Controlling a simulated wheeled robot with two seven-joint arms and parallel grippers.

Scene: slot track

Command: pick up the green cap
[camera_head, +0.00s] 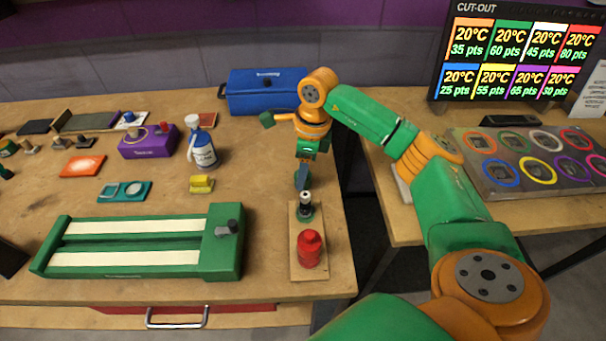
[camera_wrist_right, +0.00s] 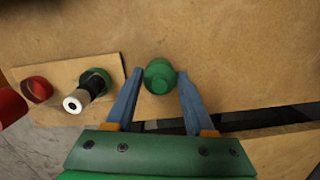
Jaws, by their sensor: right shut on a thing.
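The green cap (camera_wrist_right: 159,76) is round with a smaller raised top. It sits between the two blue fingertips of my right gripper (camera_wrist_right: 156,80) in the right wrist view, and the gripper is shut on it. In the head view my right gripper (camera_head: 302,180) points down just behind the wooden board (camera_head: 295,268), and the cap cannot be made out there. I cannot tell whether the cap is touching the table. My left gripper is not in view.
The board beside my right gripper bears an upright black-and-white post (camera_head: 305,203) in a green base and a red cap (camera_head: 309,248). A green track piece (camera_head: 140,240) lies left. A spray bottle (camera_head: 201,145) and blue toolbox (camera_head: 262,98) stand behind. The table's right edge is close.

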